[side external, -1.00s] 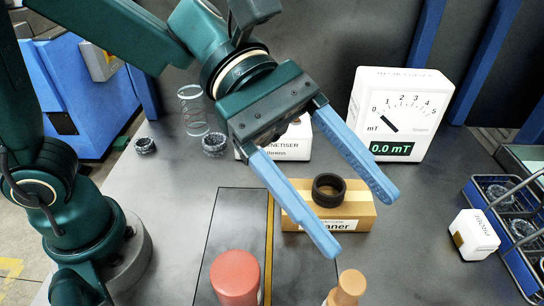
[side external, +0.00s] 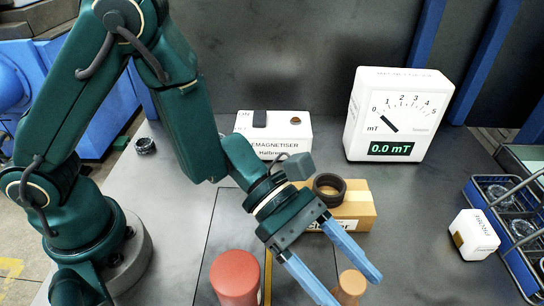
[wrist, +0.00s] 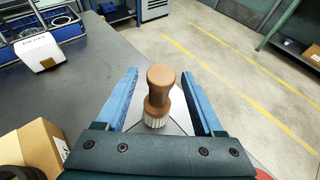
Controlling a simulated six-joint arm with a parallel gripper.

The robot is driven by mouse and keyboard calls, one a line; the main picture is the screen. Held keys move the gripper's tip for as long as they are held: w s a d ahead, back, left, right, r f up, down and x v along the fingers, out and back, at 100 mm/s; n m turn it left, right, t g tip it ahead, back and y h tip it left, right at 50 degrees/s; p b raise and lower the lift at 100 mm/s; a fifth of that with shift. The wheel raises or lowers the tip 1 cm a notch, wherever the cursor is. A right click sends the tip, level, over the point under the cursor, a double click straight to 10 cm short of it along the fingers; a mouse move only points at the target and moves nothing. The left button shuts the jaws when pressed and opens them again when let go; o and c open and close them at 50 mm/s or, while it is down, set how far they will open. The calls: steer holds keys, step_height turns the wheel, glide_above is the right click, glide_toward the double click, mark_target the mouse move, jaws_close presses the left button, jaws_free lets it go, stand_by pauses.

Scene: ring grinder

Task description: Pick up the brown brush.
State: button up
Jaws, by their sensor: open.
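The brown brush (side external: 349,287) stands upright near the front edge of the table, at the bottom of the side view. In the wrist view the brush (wrist: 160,92) shows a rounded brown handle above pale bristles, between the two blue fingers. My gripper (side external: 352,288) is open, with its blue fingers pointing down toward the front right, one on either side of the brush in the picture. I see space between the handle and each finger in the wrist view. The bristles are hidden in the side view.
A cardboard box (side external: 357,211) with a dark ring (side external: 329,187) on it lies behind the gripper. A red cylinder (side external: 235,277) stands left of the brush. A white meter (side external: 399,115), a demagnetiser (side external: 275,135), a small white box (side external: 474,235) and a blue rack (side external: 507,247) stand farther off.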

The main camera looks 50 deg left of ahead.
steer(key=shift+x, duration=1.8)
jaws_close()
steer(key=shift+r, duration=0.15)
